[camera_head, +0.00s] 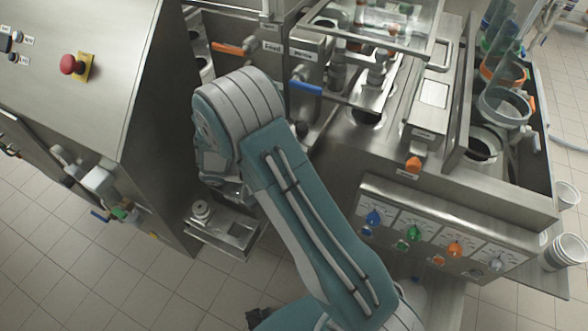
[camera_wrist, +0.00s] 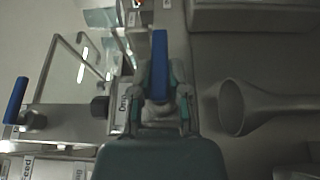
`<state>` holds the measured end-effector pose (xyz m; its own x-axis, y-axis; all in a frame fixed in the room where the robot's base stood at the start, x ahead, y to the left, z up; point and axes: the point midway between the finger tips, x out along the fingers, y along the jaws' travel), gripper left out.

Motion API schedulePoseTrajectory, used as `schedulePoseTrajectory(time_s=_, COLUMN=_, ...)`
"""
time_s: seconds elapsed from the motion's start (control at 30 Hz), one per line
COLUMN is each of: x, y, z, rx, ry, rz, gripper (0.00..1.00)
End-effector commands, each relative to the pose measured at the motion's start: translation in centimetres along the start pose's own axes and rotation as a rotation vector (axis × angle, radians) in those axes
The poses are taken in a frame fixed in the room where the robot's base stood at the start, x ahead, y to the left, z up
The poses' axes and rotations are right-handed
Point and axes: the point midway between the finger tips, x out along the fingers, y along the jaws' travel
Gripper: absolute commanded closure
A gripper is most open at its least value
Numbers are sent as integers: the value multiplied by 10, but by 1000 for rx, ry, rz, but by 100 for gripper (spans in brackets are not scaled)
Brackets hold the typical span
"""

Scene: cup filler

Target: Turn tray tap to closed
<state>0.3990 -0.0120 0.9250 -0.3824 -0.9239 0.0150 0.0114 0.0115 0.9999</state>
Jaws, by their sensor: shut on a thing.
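My gripper (camera_wrist: 160,92) is shut on a blue tap handle (camera_wrist: 160,60) in the wrist view. The handle runs lengthwise in that picture, with its blue end standing out beyond the fingers. A small white label (camera_wrist: 122,114), partly covered, sits beside the grip; I cannot read it fully. In the head view my arm hides the gripper and this handle. A second blue handle (camera_wrist: 15,100) stands apart at the left of the wrist view.
In the head view an orange handle (camera_head: 228,48) and a blue handle (camera_head: 306,87) are on the machine near my arm. A red button (camera_head: 68,64) is on the left cabinet. A panel with coloured knobs (camera_head: 455,249) is at the right. A grey funnel-like pipe (camera_wrist: 235,108) lies right of my gripper.

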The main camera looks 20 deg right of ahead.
Motion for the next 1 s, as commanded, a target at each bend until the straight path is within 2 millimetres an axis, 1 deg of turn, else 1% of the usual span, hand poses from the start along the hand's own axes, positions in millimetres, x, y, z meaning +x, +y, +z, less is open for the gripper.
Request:
schedulePoseTrajectory(time_s=0.07, x=-1, y=-1, z=-1, rx=1, ry=5, rz=-6, gripper=100)
schedulePoseTrajectory(time_s=0.1, x=-1, y=-1, z=-1, rx=1, ry=5, rz=-6, gripper=74)
schedulePoseTrajectory(time_s=0.17, x=-1, y=-1, z=-1, rx=1, ry=5, rz=-6, gripper=48)
schedulePoseTrajectory(time_s=0.2, x=-1, y=-1, z=-1, rx=1, ry=4, rz=-6, gripper=44)
schedulePoseTrajectory(time_s=0.57, x=-1, y=0, z=0, rx=1, ry=1, rz=-3, gripper=44)
schedulePoseTrajectory(time_s=0.67, x=-11, y=0, z=0, rx=2, ry=3, rz=-3, gripper=44)
schedulePoseTrajectory(time_s=0.9, x=-54, y=-2, z=0, rx=1, ry=4, rz=-2, gripper=44)
schedulePoseTrajectory(time_s=1.0, x=-68, y=-2, z=0, rx=2, ry=3, rz=-2, gripper=44)
